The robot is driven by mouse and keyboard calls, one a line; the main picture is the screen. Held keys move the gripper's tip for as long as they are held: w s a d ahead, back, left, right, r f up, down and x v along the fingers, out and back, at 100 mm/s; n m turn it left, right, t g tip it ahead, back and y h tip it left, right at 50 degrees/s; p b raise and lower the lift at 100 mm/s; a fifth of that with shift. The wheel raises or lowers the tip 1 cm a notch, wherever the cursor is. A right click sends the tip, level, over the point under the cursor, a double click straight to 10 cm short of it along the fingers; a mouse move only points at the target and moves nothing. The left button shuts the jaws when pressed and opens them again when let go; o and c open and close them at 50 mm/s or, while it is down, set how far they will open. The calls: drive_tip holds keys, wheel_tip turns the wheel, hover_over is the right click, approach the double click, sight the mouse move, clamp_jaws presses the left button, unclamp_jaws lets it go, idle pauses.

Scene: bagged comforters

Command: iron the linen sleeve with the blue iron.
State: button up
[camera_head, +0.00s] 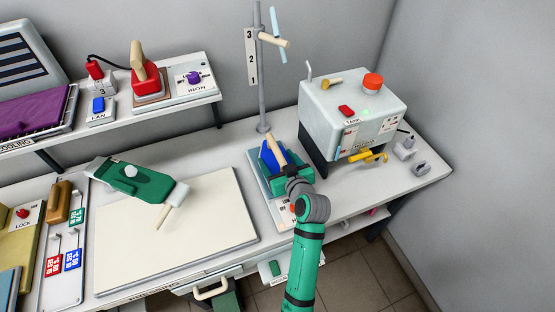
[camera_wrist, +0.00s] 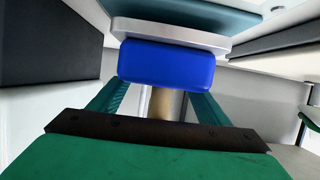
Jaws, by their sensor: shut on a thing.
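The blue iron (camera_head: 268,160) stands at the pale and teal stand (camera_head: 258,187) in the middle of the counter, its tan handle (camera_head: 277,150) leaning up. My gripper (camera_head: 285,172) is shut on the iron. In the wrist view the blue body (camera_wrist: 165,65) fills the upper middle, and the tan handle (camera_wrist: 161,104) shows between my green fingers. Whether the iron touches its stand is unclear. A cream pressing board (camera_head: 205,240) lies to the left. A green padded piece (camera_head: 145,183) with a white knob lies across its far left corner. I cannot make out which piece is the linen sleeve.
A grey pole (camera_head: 260,80) with a numbered strip rises behind the iron. A grey machine (camera_head: 350,110) with a red knob stands to the right. A raised shelf (camera_head: 185,92) holds a red iron (camera_head: 147,82). The board's right half is clear.

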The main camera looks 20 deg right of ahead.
drive_tip(key=shift+f, duration=0.4)
idle(0.8)
drive_tip(key=o, duration=1.5)
drive_tip(key=shift+o, duration=1.2)
drive_tip(key=shift+f, duration=0.25)
drive_tip(key=shift+r, duration=0.1)
drive_tip(key=shift+s+d+r, duration=0.1)
drive_tip(key=shift+s+r, duration=0.85)
drive_tip(key=shift+s, duration=0.25)
drive_tip(key=shift+s+r, duration=0.9)
drive_tip(key=shift+s, duration=0.25)
drive_tip(key=v, duration=1)
drive_tip(key=shift+s, duration=0.3)
